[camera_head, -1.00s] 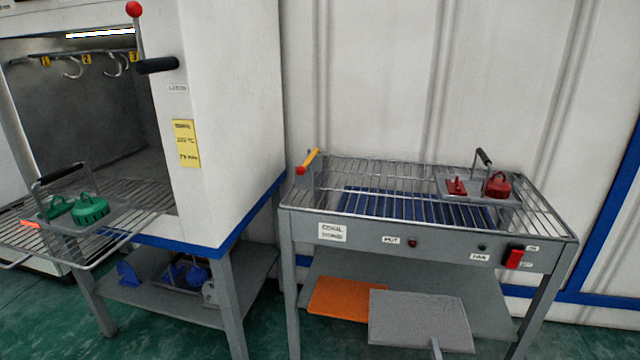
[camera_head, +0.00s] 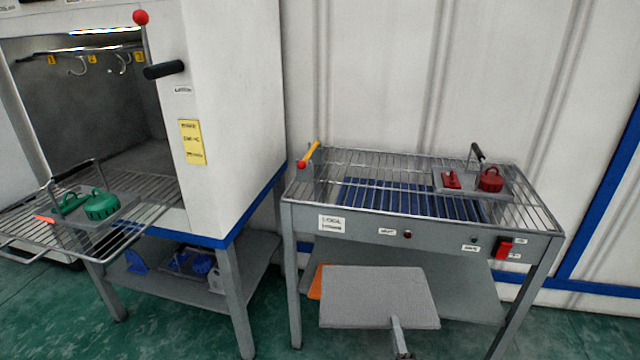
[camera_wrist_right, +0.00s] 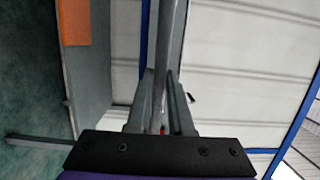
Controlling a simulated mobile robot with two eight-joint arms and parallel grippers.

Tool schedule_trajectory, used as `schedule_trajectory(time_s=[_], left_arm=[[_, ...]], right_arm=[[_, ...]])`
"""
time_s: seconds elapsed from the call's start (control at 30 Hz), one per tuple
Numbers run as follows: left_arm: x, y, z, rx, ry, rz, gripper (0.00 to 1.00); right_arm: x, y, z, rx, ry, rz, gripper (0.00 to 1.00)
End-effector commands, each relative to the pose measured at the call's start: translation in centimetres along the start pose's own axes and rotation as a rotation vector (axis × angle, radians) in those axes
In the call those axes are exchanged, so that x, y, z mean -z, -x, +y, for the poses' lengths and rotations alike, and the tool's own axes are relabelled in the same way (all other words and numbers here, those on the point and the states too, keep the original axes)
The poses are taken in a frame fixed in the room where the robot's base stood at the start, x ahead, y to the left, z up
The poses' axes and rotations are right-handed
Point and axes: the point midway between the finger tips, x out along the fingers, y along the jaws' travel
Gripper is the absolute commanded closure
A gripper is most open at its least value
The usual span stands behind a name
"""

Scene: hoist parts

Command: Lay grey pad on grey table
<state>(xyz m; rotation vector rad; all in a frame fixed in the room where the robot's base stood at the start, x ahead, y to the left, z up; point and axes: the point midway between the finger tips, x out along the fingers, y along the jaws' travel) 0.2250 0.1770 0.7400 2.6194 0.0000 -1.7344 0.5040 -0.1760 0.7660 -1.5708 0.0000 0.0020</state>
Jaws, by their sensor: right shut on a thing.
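The grey pad (camera_head: 375,297) is a flat, roughly rectangular board in front of the lower shelf in the head view. My right gripper (camera_head: 398,328) is shut on its near edge and holds it in the air. In the right wrist view the pad (camera_wrist_right: 172,40) shows edge-on between the fingers of my right gripper (camera_wrist_right: 160,85). A grey table (camera_head: 430,232) with a wire-grid top stands behind and above the pad; I cannot tell if it is the task's table. My left gripper is out of view.
An orange pad (camera_head: 315,283) on the lower shelf (camera_head: 465,290) is mostly hidden behind the grey pad. Red weights (camera_head: 490,179) sit in a handled tray on the wire top. A white oven (camera_head: 235,110) stands left, with green weights (camera_head: 101,205) on its rack.

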Motion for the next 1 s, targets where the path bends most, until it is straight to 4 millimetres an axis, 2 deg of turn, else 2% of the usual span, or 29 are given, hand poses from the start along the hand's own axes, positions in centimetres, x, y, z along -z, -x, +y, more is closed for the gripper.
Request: schedule_trajectory(time_s=[0.03,0.3,0.5,0.6,0.77,1.0], left_arm=[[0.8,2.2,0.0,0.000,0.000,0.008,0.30],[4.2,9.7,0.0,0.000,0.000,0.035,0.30],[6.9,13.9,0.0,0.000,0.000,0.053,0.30],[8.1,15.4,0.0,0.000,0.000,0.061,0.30],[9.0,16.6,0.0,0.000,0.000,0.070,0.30],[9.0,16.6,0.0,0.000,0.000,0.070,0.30]], right_arm=[[0.0,-0.5,-2.6,0.005,0.000,0.000,1.00],[0.0,-4.9,-11.8,0.003,0.000,0.000,1.00],[0.0,-8.3,-17.8,0.001,0.000,0.000,1.00],[0.0,-9.7,-20.1,0.002,0.000,0.000,1.00],[0.1,-10.8,-22.1,0.003,0.000,0.001,1.00],[0.1,-11.1,-22.2,0.001,0.000,0.001,1.00]])
